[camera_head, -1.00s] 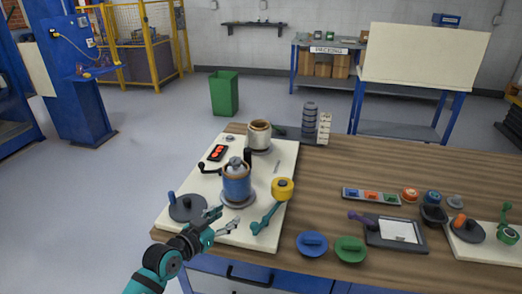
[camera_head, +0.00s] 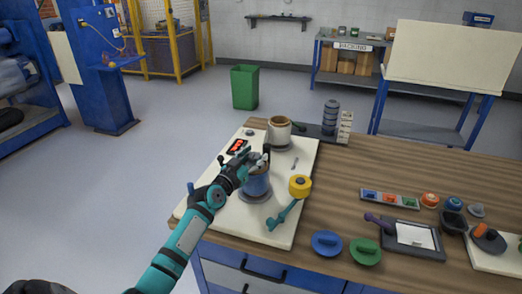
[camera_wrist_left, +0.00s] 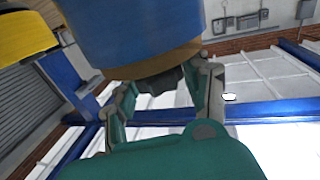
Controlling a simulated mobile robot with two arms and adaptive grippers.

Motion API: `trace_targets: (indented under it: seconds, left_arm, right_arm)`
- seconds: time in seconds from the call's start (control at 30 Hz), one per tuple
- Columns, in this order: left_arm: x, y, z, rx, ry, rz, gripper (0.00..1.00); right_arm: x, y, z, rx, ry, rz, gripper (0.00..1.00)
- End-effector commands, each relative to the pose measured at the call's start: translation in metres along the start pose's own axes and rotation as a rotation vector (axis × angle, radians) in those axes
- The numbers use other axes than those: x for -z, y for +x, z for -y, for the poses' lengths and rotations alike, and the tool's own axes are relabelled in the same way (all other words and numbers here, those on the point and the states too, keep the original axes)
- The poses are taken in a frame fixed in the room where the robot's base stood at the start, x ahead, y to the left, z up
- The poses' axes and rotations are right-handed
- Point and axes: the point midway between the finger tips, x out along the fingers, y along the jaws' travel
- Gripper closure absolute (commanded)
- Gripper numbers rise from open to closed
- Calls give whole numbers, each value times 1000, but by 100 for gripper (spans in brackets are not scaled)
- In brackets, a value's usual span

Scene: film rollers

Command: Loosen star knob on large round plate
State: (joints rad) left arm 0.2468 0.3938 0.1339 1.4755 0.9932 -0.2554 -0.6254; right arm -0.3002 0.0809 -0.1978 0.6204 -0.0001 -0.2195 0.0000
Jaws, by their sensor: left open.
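My left gripper (camera_head: 258,160) is at the cylinder's top, fingers apart. In the left wrist view, the blue cylinder (camera_wrist_left: 135,30) fills the top, and a dark knob (camera_wrist_left: 165,82) shows at its rimmed end. The open left gripper (camera_wrist_left: 165,97) has a finger on either side of the knob; contact is unclear. The knob's star shape cannot be made out. My right gripper is out of view.
A cream pot (camera_head: 279,133) stands behind the cylinder. Blue (camera_head: 326,243) and green (camera_head: 365,251) round lids sit near the table's front edge.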

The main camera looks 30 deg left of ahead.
Motion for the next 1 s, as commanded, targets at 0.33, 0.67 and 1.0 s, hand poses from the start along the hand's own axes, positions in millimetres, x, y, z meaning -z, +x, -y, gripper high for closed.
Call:
trace_targets:
  seconds: [0.33,0.67,1.0]
  left_arm:
    - [0,41,0,1,1,0,52]
    - [0,43,0,0,2,1,53]
    - [-1,43,0,0,2,1,98]
  right_arm:
    - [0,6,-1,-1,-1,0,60]
    - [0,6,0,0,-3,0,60]
    - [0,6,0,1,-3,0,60]
